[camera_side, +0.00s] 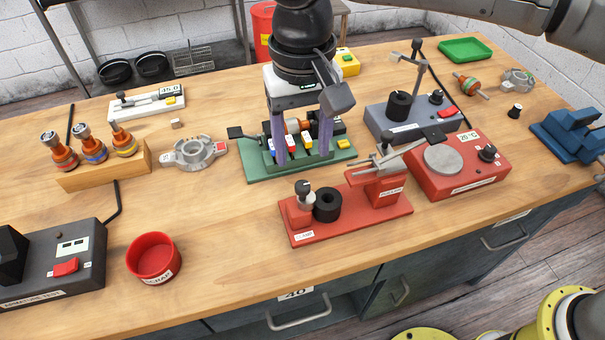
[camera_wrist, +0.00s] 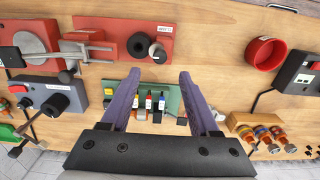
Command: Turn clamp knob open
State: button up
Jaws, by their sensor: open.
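A small upright knob with a dark top (camera_side: 303,188) stands on a red block at the left end of a red fixture (camera_side: 359,226). It is beside a black ring (camera_side: 327,205). In the wrist view the knob (camera_wrist: 157,52) and the black ring (camera_wrist: 138,45) sit beyond my fingertips. A label on the fixture's front is too small to read surely. My gripper (camera_side: 304,158) is open with two purple fingers pointing down over a green fixture (camera_side: 258,170), behind the red one. In the wrist view my gripper (camera_wrist: 160,72) has nothing gripped between its fingertips; it is apart from the knob.
The green fixture holds small coloured blocks (camera_wrist: 149,102) beneath my fingers. A red hot-plate unit (camera_side: 460,170) stands right of the red fixture. A red bowl (camera_side: 154,257) and a wooden rack (camera_side: 104,168) are to the left. Bare table lies between bowl and red fixture.

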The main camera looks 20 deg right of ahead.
aim_at(303, 185)
notch_tip(303, 185, down, 8)
jog(key=shift+r, duration=0.15)
dwell(0.3)
grip_shut()
